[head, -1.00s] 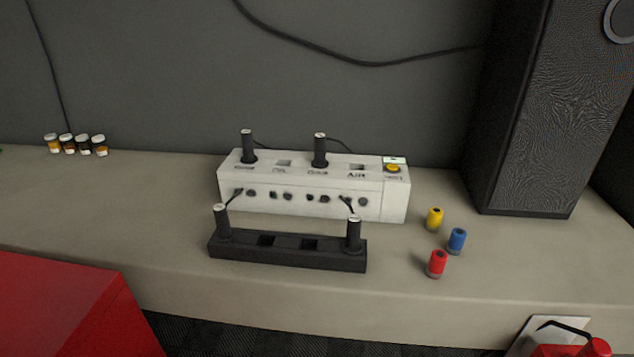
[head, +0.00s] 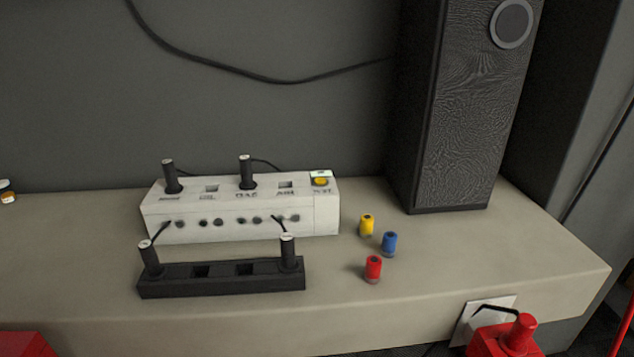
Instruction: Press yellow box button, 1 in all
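The yellow button (head: 320,182) sits on top of the right end of a long white box (head: 240,215). The box stands on the bench, with two black plugs upright in its top and several dark sockets along its front. A small white and green label or light lies just behind the button. Neither of my grippers shows in the head view, and nothing covers the button.
A black holder (head: 222,277) with two black plugs stands in front of the box. Yellow (head: 367,225), blue (head: 389,243) and red (head: 373,268) small cylinders stand right of it on the bench (head: 480,260). A tall black speaker (head: 450,120) stands behind. A red object (head: 505,338) is at lower right.

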